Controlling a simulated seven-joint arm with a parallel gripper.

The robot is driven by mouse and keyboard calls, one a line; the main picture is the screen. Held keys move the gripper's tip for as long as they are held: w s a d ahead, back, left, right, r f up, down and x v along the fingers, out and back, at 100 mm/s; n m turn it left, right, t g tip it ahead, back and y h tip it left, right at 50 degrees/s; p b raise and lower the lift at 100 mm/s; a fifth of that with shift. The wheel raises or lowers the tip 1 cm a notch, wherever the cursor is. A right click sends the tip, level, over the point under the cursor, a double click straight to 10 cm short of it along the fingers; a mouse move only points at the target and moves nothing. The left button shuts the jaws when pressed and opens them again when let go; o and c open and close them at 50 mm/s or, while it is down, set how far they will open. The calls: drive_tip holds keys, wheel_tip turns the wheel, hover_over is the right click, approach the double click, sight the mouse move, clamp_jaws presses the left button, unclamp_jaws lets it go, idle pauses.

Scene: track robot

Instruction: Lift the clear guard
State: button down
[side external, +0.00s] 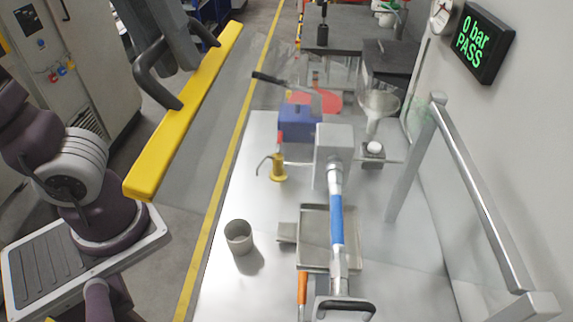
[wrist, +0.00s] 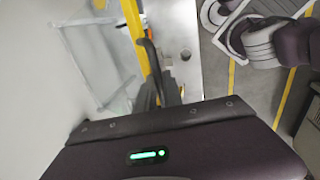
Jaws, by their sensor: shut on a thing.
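The clear guard is a see-through panel, faint in the side view, with a thick yellow edge bar (side external: 165,145) and a dark handle (side external: 152,88). The bar is raised above the bench at the left and slants up to the right. My gripper (side external: 176,62) is shut on the middle of the handle, coming from above; its fingers partly hide the handle. In the wrist view, the yellow bar (wrist: 134,20) and handle (wrist: 151,58) lie just beyond my gripper (wrist: 160,97). The hazy panel (wrist: 95,60) spreads to the left there.
Below is a metal bench (side external: 225,205) with a grey cup (side external: 238,237), a yellow-based fitting (side external: 278,170), a blue box (side external: 297,120) and a blue-handled tool (side external: 336,212). A metal rail (side external: 480,200) stands at the right by the wall. A display (side external: 478,42) reads "0 bar PASS".

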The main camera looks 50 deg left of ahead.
drive_tip(key=shift+w+d+r, duration=0.4)
drive_tip(key=shift+r, duration=0.6)
drive_tip(key=shift+w+d+r, duration=0.4)
drive_tip(key=shift+w+r, duration=0.05)
drive_tip(key=shift+r, duration=0.55)
drive_tip(key=shift+w+d+r, duration=0.4)
drive_tip(key=shift+r, duration=0.6)
drive_tip(key=c, duration=0.8)
unclamp_jaws()
drive_tip(key=shift+c, duration=0.2)
